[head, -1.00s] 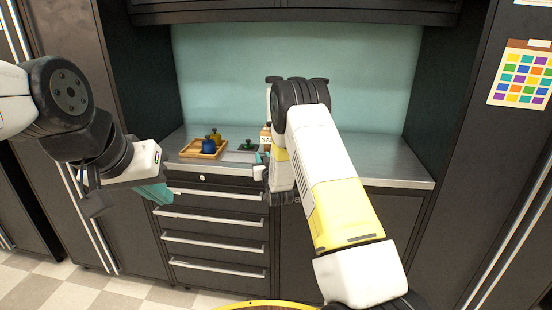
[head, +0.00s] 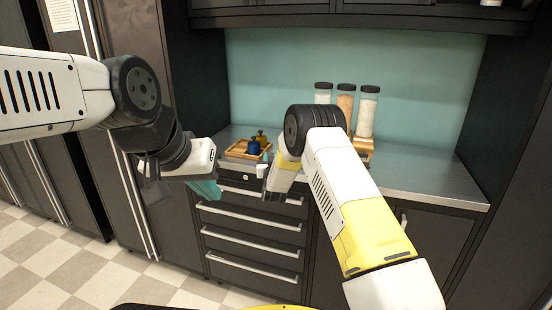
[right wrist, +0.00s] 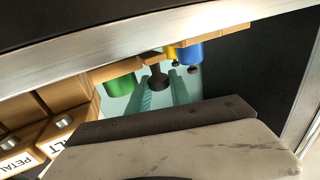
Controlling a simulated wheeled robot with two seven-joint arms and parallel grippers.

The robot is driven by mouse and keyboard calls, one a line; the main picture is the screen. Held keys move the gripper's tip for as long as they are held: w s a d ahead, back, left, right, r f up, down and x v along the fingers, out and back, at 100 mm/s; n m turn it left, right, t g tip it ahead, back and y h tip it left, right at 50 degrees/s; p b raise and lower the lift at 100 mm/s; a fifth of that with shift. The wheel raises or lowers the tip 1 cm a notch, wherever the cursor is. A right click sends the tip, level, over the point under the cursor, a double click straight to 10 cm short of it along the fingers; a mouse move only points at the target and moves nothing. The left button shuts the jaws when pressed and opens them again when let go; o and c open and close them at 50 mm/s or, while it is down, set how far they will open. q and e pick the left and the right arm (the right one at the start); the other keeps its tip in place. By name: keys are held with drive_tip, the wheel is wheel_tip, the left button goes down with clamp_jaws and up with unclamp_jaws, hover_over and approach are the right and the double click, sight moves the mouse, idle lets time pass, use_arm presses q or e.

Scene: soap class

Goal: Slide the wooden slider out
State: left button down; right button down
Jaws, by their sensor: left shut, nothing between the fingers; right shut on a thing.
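The wooden stand (head: 363,152) under the jars is on the counter, mostly behind my right arm. In the right wrist view, wooden blocks (right wrist: 60,97) with white SALT and PETAL labels are at the lower left. I cannot tell for sure which wooden part is the slider. My right gripper (head: 265,158) is over the counter's front edge. Its teal fingers (right wrist: 163,92) are either side of a dark knob (right wrist: 157,80), shut on it; what the knob belongs to is unclear. My left gripper (head: 207,188) is shut and empty, away from the counter at the left.
A wooden tray (head: 236,154) with a blue piece (head: 250,147) and a yellow one stands left of my right gripper. A green piece (right wrist: 119,86) is close to the fingers in the wrist view. Glass jars (head: 366,112) stand behind my right arm. The counter's right side is clear.

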drive_tip(key=shift+a, duration=0.25)
drive_tip(key=c, duration=1.2)
unclamp_jaws()
drive_tip(key=shift+a, duration=0.15)
drive_tip(key=shift+s, duration=0.25)
drive_tip(key=shift+s+d, duration=0.2)
drive_tip(key=shift+s, duration=1)
drive_tip(key=shift+s+d, duration=0.15)
drive_tip(key=shift+s, duration=1)
drive_tip(key=shift+s+d, duration=0.2)
drive_tip(key=shift+s, duration=1)
drive_tip(key=shift+s, duration=0.1)
drive_tip(key=shift+s+d+r, duration=0.1)
drive_tip(key=shift+s+r, duration=0.75)
drive_tip(key=shift+s, duration=0.3)
drive_tip(key=shift+s+d+r, duration=0.1)
drive_tip(key=shift+s+r, duration=0.7)
drive_tip(key=shift+s, duration=0.3)
drive_tip(key=shift+s+d+r, duration=0.1)
drive_tip(key=shift+s+r, duration=0.75)
drive_tip(key=shift+s, duration=0.3)
